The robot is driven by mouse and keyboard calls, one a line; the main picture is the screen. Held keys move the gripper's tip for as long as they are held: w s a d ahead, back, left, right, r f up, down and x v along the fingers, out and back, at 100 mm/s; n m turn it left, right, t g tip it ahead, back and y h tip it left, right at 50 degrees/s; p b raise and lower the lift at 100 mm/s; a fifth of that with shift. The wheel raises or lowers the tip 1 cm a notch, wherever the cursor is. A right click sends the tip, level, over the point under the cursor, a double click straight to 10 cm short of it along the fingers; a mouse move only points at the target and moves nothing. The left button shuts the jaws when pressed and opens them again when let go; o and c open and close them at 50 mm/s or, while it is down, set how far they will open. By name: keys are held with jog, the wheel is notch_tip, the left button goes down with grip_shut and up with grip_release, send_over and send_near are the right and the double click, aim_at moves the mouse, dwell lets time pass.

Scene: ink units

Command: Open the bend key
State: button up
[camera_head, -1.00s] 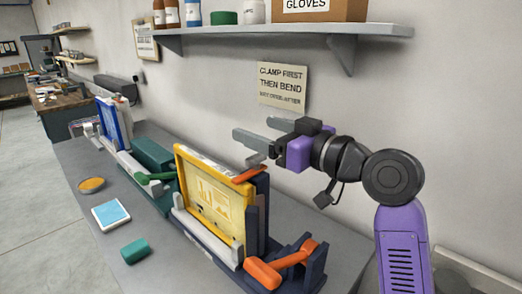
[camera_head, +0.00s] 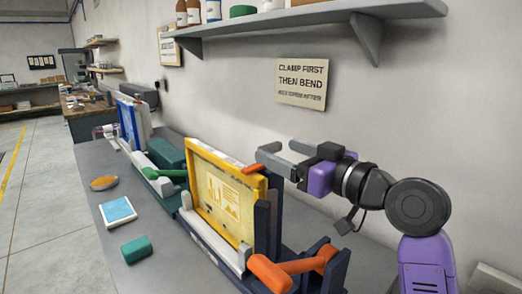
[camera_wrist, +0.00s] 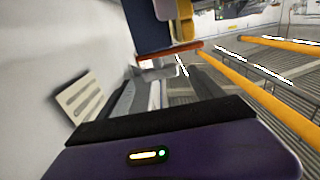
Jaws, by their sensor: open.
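Two orange parts could be the bend key; I cannot tell which. A small orange bar (camera_head: 257,168) sits at the top of the dark blue post (camera_head: 265,205), beside the yellow screen frame (camera_head: 225,200). An orange lever with a thick round grip (camera_head: 270,272) stands at the near end of the dark blue unit. My gripper (camera_head: 275,152) is open and empty, with its fingertips near the small bar. In the wrist view the bar (camera_wrist: 170,51) lies across, just beyond my open fingers (camera_wrist: 163,76). Contact cannot be told.
A green unit (camera_head: 168,160) with a green lever and a blue-white frame (camera_head: 130,122) stand farther along the bench. A teal block (camera_head: 136,250), a light-blue pad (camera_head: 118,211) and an orange-topped dish (camera_head: 103,183) lie at the left. The shelf (camera_head: 300,18) overhangs behind.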

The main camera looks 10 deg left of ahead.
aim_at(267, 145)
jog(key=p+x, duration=0.1)
jog(key=x, duration=0.6)
jog(key=shift+a, duration=0.1)
grip_shut()
